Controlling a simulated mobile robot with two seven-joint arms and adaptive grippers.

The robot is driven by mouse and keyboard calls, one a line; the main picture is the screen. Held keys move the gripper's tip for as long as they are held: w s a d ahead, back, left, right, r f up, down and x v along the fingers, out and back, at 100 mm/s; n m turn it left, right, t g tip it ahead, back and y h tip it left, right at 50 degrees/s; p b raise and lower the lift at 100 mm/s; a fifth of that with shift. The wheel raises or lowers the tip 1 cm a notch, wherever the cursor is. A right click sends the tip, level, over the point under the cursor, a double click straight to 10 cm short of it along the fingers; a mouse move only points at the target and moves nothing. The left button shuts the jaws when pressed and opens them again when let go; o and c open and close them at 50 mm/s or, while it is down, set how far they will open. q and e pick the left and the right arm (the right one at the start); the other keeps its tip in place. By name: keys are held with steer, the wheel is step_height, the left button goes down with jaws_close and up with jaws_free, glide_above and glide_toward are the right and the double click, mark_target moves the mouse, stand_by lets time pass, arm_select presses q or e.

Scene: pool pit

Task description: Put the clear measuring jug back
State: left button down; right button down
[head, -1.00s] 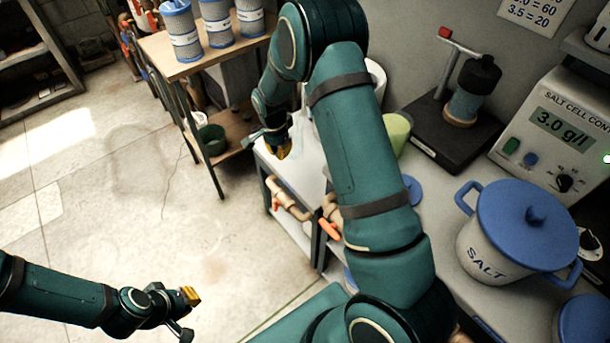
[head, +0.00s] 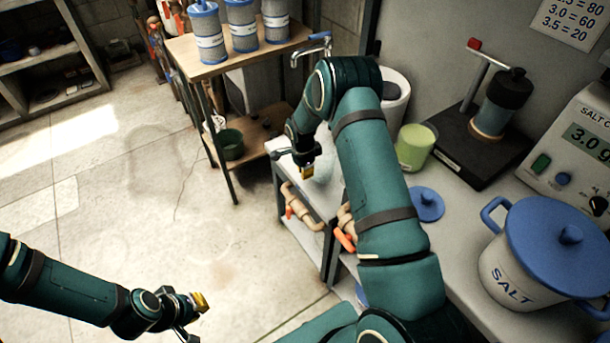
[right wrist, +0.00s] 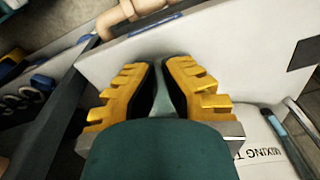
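A faint, clear shape that looks like the measuring jug (head: 325,166) shows beside my right gripper (head: 308,173), over the white bench top in the head view. My right arm hides part of this area. In the right wrist view the yellow fingers of my right gripper (right wrist: 161,72) stand close together above the white surface. A narrow pale strip shows between them, and I cannot tell whether they grip the jug. My left gripper (head: 196,316) is open and empty over the floor at the lower left.
A wooden shelf (head: 180,50) holds several blue-topped filter cartridges. A green cup (head: 415,147), a blue lid (head: 427,203), a SALT pot (head: 515,270) and a dark stand (head: 470,150) crowd the right counter. A white tub (right wrist: 262,150) is near my right gripper. The left floor is clear.

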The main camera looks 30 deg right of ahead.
step_height(320, 180, down, 2)
steer(key=shift+r, duration=0.1)
steer(key=c, duration=1.6)
jaws_free()
steer(key=shift+f, duration=0.2)
steer(key=o, duration=0.5)
steer(key=shift+c, duration=0.2)
steer(key=shift+r, duration=0.15)
